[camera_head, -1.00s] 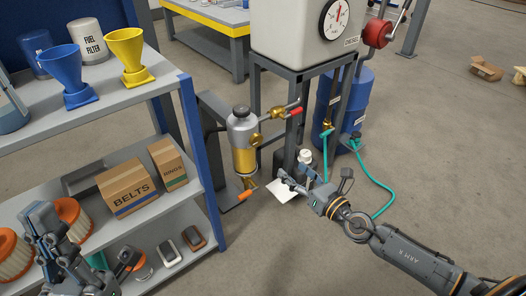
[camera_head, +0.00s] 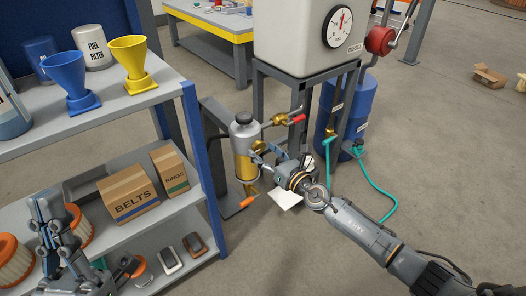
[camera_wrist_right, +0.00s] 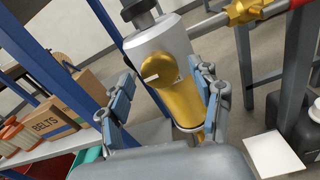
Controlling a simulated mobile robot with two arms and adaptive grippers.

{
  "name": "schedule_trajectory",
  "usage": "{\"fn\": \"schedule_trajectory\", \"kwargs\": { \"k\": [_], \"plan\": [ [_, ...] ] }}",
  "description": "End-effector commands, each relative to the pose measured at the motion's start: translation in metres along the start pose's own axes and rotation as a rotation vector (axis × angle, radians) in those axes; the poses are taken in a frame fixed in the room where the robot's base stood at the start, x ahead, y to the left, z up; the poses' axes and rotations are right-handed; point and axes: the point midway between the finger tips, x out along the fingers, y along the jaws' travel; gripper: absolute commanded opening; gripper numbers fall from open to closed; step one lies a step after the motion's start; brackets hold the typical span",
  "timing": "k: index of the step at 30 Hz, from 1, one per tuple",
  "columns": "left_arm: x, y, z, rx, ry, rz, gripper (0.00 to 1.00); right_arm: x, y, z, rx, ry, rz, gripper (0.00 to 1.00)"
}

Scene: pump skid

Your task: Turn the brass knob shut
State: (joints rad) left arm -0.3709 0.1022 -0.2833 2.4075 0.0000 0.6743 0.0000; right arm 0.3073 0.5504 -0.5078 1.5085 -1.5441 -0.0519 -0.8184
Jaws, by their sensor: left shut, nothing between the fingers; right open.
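The round brass knob (camera_wrist_right: 166,72) with a short pale mark faces my right wrist camera. It sits on the side of a filter with a grey head (camera_head: 243,134) and a golden bowl (camera_wrist_right: 183,104). In the head view the knob (camera_head: 259,146) is partly hidden by my right gripper. My right gripper (camera_head: 262,156) is open in front of the filter. In the right wrist view its fingers (camera_wrist_right: 164,84) stand on either side of the knob, with visible space around it; contact cannot be made out. My left gripper (camera_head: 42,207) is shut and empty before the shelf at lower left.
A brass valve with a red handle (camera_head: 296,118) is on the pipe right of the filter. An orange-handled drain (camera_head: 246,201) is below. The blue shelf post (camera_head: 200,160) stands close left. A tank frame (camera_head: 300,115), blue drum (camera_head: 353,108) and green hose (camera_head: 373,180) are right.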

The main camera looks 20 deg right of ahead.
Motion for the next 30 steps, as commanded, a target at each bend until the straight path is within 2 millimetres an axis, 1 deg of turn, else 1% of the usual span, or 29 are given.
{"fn": "schedule_trajectory", "kwargs": {
  "k": [3,11,12,17,18,20,30],
  "plan": [
    [-0.0007,0.0004,-0.0034,-0.001,0.020,0.000,0.00,0.0071,0.0004,0.0000,0.001,0.000,0.001,0.65],
    [-0.0006,0.0005,-0.0051,-0.002,0.028,0.001,0.00,0.0084,0.0003,-0.0003,0.001,0.001,0.000,0.65],
    [-0.0005,0.0005,-0.0051,-0.001,0.028,0.001,0.00,0.0083,0.0003,-0.0002,0.001,0.001,0.000,0.62],
    [-0.0005,0.0005,-0.0051,-0.001,0.028,0.001,0.00,0.0082,0.0003,-0.0001,0.001,0.001,0.000,0.30],
    [-0.0005,0.0004,-0.0051,-0.001,0.028,0.001,0.00,0.0082,0.0003,-0.0001,0.001,0.001,0.000,0.22],
    [-0.0005,0.0004,-0.0052,-0.001,0.028,0.001,0.00,0.0082,0.0002,-0.0001,0.001,0.000,0.000,0.10],
    [-0.0005,0.0003,-0.0052,-0.001,0.028,0.001,0.00,0.0082,0.0003,0.0000,0.044,-0.001,-0.001,0.10]
  ]
}}
